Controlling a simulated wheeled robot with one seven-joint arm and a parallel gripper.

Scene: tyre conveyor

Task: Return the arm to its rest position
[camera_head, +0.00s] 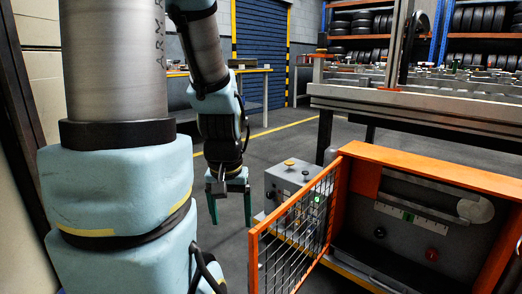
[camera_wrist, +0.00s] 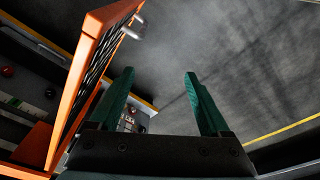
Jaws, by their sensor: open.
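My gripper (camera_head: 229,202) hangs at the end of my arm in the head view, fingers pointing down. It is left of the open orange mesh door and apart from it. In the wrist view my gripper (camera_wrist: 160,85) shows two green fingers spread apart with nothing between them. Bare grey floor lies beyond the fingertips. My large pale-blue arm links fill the left of the head view.
An orange cabinet (camera_head: 432,163) stands at right with its mesh door (camera_head: 296,232) swung open; the door (camera_wrist: 95,65) is near my fingers in the wrist view. A grey control box (camera_head: 287,183) stands behind it. The conveyor (camera_head: 420,100) is behind. Floor at centre is clear.

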